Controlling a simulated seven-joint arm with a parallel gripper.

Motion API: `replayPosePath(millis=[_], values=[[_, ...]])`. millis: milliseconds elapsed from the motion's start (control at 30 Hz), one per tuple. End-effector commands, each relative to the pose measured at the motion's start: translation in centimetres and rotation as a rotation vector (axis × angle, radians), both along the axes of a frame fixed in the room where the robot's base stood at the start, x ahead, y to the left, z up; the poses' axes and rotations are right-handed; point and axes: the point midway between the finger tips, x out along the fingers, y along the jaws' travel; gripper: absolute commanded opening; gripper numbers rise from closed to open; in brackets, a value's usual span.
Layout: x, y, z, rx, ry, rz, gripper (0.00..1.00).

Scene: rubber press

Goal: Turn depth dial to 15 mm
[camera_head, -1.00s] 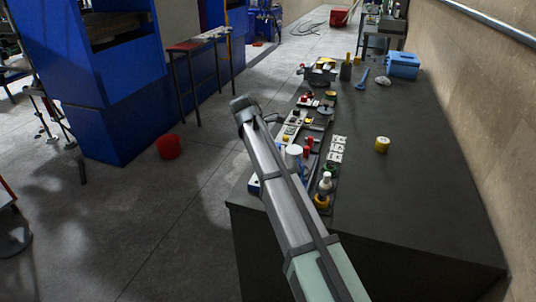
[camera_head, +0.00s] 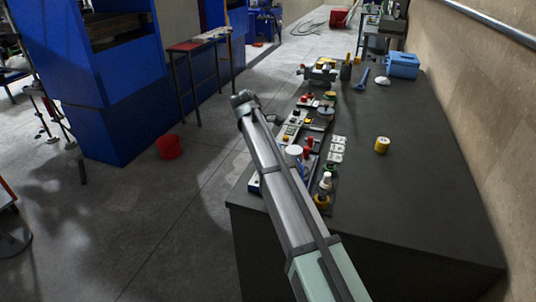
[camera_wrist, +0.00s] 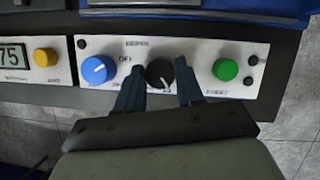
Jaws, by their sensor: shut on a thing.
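The white control panel (camera_wrist: 205,48) fills the upper wrist view. A black dial (camera_wrist: 160,73) with a white pointer mark sits near its middle, among partly unreadable labels. My gripper (camera_wrist: 159,67) has one dark finger on each side of this dial and is shut on it. The fingers and wrist body cover the lower markings, so I cannot read the dial's setting. A blue dial (camera_wrist: 97,69) with a white pointer is to the left, apart from the fingers. In the head view my arm hides the gripper and the dial.
A green button (camera_wrist: 225,69) is close to the right finger. A yellow button (camera_wrist: 45,57) and a display (camera_wrist: 12,56) are at the left. In the head view, several devices line the left side of the dark bench (camera_head: 420,180); its right side is mostly clear.

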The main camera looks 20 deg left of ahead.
Motion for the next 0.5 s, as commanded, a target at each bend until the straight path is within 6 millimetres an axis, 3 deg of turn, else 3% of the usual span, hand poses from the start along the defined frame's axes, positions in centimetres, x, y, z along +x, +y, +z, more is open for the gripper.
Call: replayPosePath(millis=[500], values=[[0.18, 0.02, -0.01, 0.0, 0.0, -0.22, 0.07]])
